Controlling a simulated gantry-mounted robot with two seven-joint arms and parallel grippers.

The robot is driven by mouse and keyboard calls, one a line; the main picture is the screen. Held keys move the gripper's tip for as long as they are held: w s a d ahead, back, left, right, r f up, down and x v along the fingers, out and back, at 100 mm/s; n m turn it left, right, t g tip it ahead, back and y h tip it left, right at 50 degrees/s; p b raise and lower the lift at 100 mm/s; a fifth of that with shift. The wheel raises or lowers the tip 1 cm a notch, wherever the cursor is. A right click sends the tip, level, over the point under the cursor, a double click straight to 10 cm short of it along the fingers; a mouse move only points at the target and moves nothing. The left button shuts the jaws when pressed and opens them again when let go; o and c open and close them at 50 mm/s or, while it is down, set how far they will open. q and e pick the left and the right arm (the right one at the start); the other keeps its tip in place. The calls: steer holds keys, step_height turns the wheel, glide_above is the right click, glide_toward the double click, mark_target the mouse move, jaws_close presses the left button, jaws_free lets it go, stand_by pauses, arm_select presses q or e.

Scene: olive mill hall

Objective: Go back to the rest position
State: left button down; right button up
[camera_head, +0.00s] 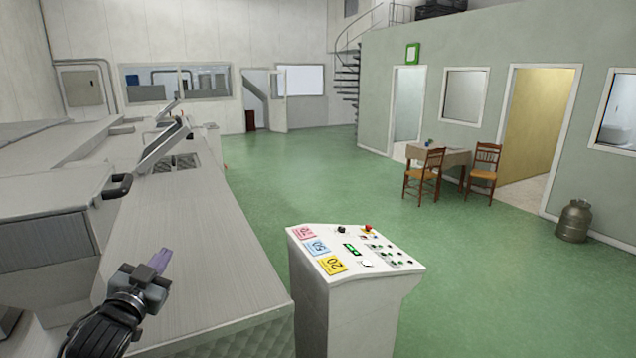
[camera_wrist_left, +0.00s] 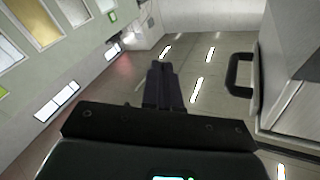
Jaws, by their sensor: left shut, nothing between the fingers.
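My left gripper (camera_head: 160,261) is at the lower left of the head view, in front of the grey metal machine (camera_head: 200,235) and over its flat top. Its fingers are together with nothing between them. In the left wrist view the closed fingers (camera_wrist_left: 162,85) show at the middle, and a black handle (camera_wrist_left: 238,75) is to their right, apart from them. My right gripper is not in either view.
A white control console (camera_head: 345,300) with buttons and coloured labels stands right of the machine. The machine's black handle (camera_head: 118,186) sticks out near my left arm. A table (camera_head: 450,158) with two chairs and a gas bottle (camera_head: 573,221) stand farther off. The green floor between is clear.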

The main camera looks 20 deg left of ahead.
arm_select(q)
steer(key=s+d+f+m+g+h, duration=0.1)
steer(key=s+d+f+g, duration=0.15)
steer(key=f, duration=0.55)
steer(key=s+d+f+m+g, duration=0.1)
steer(key=s+d+f+g, duration=0.2)
steer(key=f, duration=0.5)
steer(key=s+d+f+m+g+h, duration=0.1)
steer(key=s+d+f, duration=0.2)
steer(key=d+f, duration=0.35)
steer(key=s+d+f+m+g+h, duration=0.1)
steer(key=s+d+f+g, duration=0.2)
steer(key=s+f, duration=0.5)
steer(key=s+d+f+g, duration=0.4)
steer(key=s+f, duration=0.3)
steer(key=s, duration=0.3)
steer(key=s+d+n+h, duration=0.1)
steer(key=d+n+h, duration=0.25)
steer(key=d, duration=0.55)
step_height(320, 180, up, 9)
steer(key=p, duration=0.9)
steer(key=shift+g+p, duration=0.3)
steer(key=shift+g, duration=0.05)
steer(key=shift+s+f, duration=0.1)
